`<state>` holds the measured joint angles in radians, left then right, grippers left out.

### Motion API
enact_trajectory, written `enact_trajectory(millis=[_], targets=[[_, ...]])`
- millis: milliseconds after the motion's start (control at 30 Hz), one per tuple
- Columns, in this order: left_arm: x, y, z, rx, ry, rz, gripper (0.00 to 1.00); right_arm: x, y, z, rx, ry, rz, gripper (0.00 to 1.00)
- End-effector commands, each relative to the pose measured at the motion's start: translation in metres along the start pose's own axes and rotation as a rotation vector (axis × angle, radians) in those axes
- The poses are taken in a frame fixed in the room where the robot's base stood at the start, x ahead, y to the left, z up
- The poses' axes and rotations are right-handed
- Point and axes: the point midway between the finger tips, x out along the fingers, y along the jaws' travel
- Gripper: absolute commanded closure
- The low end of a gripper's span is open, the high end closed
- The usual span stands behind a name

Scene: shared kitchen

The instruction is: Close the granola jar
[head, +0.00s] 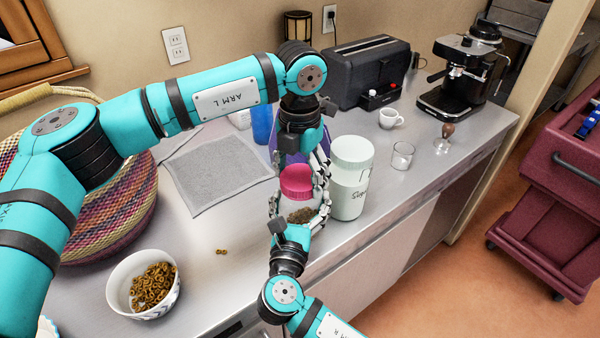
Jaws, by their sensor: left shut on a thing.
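The granola jar (301,214) is clear, with brown granola in it, and stands upright near the counter's front edge. A pink lid (296,182) is at the jar's mouth; I cannot tell whether it is seated or just above it. My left gripper (303,172) comes down from above and is shut on the lid, its fingers partly hiding it. My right gripper (300,207) reaches in from the front with a finger on each side of the jar. I cannot tell whether those fingers press on the glass.
A pale green canister (350,178) stands close right of the jar. A bowl of cereal rings (144,284), a few loose rings (222,252), a grey cloth (218,172) and a woven basket (110,205) are to the left. A glass (402,156) and white cup (391,118) are behind right.

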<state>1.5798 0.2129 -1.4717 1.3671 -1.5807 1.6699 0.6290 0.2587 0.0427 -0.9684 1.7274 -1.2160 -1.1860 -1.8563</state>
Motion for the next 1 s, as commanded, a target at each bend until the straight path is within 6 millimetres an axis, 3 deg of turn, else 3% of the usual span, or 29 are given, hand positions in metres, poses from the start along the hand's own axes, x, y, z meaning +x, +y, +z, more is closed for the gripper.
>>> enact_trajectory(millis=[600, 733, 867, 900, 1000], targets=[[0.0008, 0.0011, 0.0015, 1.601, -0.001, 0.002, 0.67, -0.0002, 0.0, -0.0001, 0.001, 0.0, 0.0, 1.0], [0.0009, 0.0011, 0.0017, 1.836, 0.0, 0.003, 0.67, -0.0002, -0.0001, -0.0001, 0.0, 0.0, 0.0, 1.0], [0.0009, 0.0013, 0.0018, 1.82, 0.0, 0.003, 0.67, -0.0003, -0.0001, -0.0001, 0.0, 0.0, 0.0, 1.0], [0.0008, 0.0013, 0.0018, 1.82, 0.0, 0.003, 0.26, -0.0003, -0.0001, 0.0, 0.0, 0.0, 0.0, 1.0], [0.0009, 0.0012, 0.0017, 1.819, 0.0, 0.003, 0.12, -0.0003, 0.0, 0.0, 0.0, 0.0, 0.0, 1.0]])
